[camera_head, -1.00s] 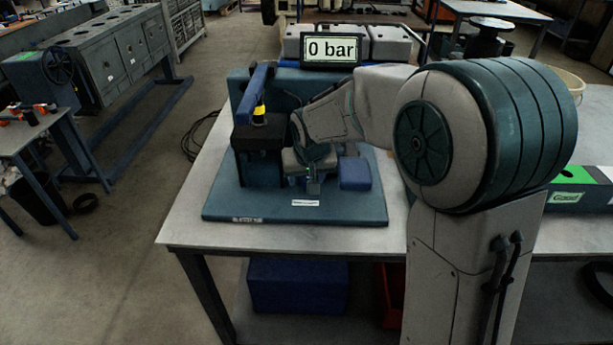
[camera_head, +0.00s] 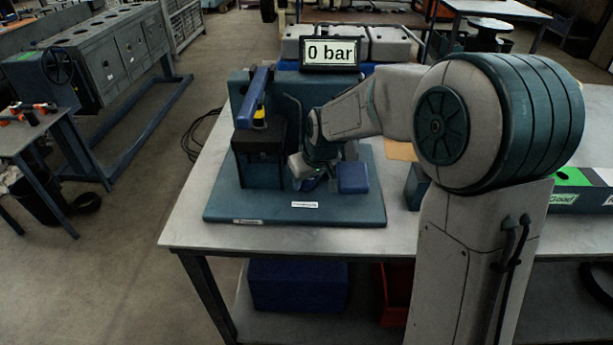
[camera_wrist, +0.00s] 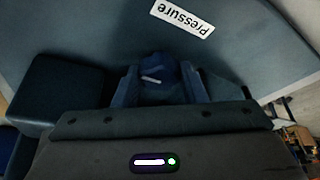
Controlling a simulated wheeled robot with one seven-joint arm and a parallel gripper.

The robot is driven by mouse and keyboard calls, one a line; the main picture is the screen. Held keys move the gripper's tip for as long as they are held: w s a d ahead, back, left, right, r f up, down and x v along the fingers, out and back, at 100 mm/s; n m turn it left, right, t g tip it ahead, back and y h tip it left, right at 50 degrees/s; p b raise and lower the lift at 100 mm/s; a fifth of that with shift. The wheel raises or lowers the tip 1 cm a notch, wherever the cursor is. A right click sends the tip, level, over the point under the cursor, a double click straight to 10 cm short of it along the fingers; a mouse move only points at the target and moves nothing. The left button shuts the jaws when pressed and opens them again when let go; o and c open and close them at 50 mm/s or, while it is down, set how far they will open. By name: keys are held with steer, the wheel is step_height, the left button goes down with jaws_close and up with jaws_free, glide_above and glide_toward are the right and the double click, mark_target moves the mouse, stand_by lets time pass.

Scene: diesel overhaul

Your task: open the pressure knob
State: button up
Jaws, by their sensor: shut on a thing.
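The pressure knob is a small blue part with a white mark on top, seen in the wrist view (camera_wrist: 152,72) below a white "Pressure" label (camera_wrist: 183,18). My gripper (camera_wrist: 158,88) is shut on the knob, with a finger on each side of it. In the head view, my gripper (camera_head: 308,180) is low over the blue-grey test stand plate (camera_head: 350,211), and my wrist partly hides the knob. The display (camera_head: 329,54) reads "0 bar".
A blue block (camera_head: 353,177) stands on the plate close to the right of my gripper. A black stand (camera_head: 258,160) with a blue lever (camera_head: 254,97) is to the left. The table (camera_head: 185,225) is bare at its front left edge.

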stand_by(0.3)
steer(key=o, duration=1)
